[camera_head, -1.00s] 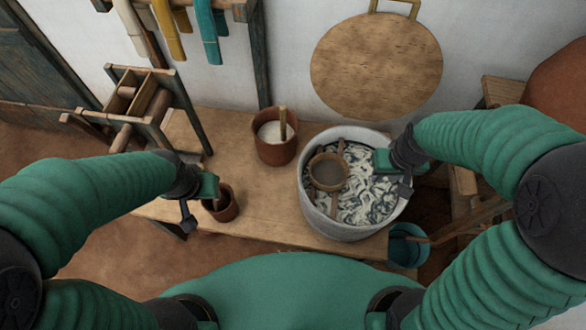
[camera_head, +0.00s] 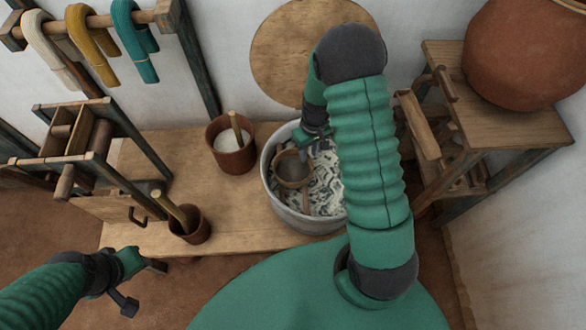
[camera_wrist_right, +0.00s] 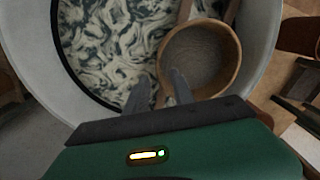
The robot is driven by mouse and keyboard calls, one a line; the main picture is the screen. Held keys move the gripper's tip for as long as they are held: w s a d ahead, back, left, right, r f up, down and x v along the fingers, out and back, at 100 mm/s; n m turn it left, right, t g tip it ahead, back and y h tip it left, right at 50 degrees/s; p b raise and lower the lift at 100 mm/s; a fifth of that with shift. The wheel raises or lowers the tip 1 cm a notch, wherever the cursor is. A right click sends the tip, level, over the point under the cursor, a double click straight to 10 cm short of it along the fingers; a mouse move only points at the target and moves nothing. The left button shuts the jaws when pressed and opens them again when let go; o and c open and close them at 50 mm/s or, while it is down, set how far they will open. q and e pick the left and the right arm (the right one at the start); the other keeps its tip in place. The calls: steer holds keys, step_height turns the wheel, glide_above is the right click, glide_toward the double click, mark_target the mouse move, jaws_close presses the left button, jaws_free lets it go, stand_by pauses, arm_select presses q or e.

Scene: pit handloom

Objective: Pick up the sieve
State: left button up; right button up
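The sieve (camera_head: 292,168) is a small round wooden-rimmed bowl with thin wooden bars. It rests in a large pale pot (camera_head: 280,205) over a grey-white, stringy mass. My right gripper (camera_head: 312,137) is over the pot at the sieve's far side. In the right wrist view the sieve (camera_wrist_right: 205,62) lies beyond the fingertips (camera_wrist_right: 158,82). These fingers are apart, one beside the sieve's rim; whether they touch it I cannot tell. My left gripper (camera_head: 143,285) is open and empty, low at the left, in front of the bench.
A brown pot of white stuff (camera_head: 232,145) and a smaller brown pot with a stick (camera_head: 190,224) stand on the wooden bench (camera_head: 235,238). A wooden frame (camera_head: 90,160) is at left. A stool (camera_head: 500,125) with a large clay pot (camera_head: 525,50) is at right.

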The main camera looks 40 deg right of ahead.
mark_target(293, 168)
step_height(293, 168, down, 3)
steer(key=shift+a+r, duration=0.1)
steer(key=shift+a, duration=0.05)
steer(key=shift+w+a, duration=0.1)
steer(key=shift+a, duration=0.2)
steer(key=shift+c, duration=0.3)
steer(key=shift+d, duration=0.2)
jaws_close()
steer(key=shift+a, duration=0.1)
stand_by(0.4)
